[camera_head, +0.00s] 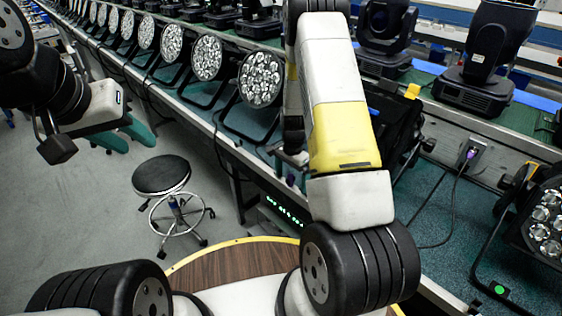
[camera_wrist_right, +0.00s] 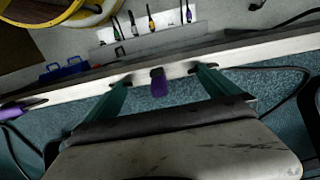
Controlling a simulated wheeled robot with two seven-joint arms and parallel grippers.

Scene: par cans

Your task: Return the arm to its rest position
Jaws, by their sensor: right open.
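My right arm reaches up over the bench in the head view, and its gripper is mostly hidden behind the arm links. In the right wrist view my right gripper (camera_wrist_right: 163,84) has its two teal fingers wide apart. A purple-ended plug (camera_wrist_right: 158,84) shows between the fingers at the bench edge, and nothing is clasped. The plug also shows at the bench edge in the head view (camera_head: 291,179). My left gripper (camera_head: 130,137) hangs at the left, over the floor and clear of the bench. Its two teal fingers look apart and empty.
The green-topped bench (camera_head: 445,205) carries a long row of par cans (camera_head: 261,80). Moving-head lights (camera_head: 484,60) stand behind. A purple-cabled plug (camera_head: 470,153) is at the right. A black stool (camera_head: 162,176) stands on open floor. Several screwdrivers (camera_wrist_right: 151,24) show beyond the bench edge.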

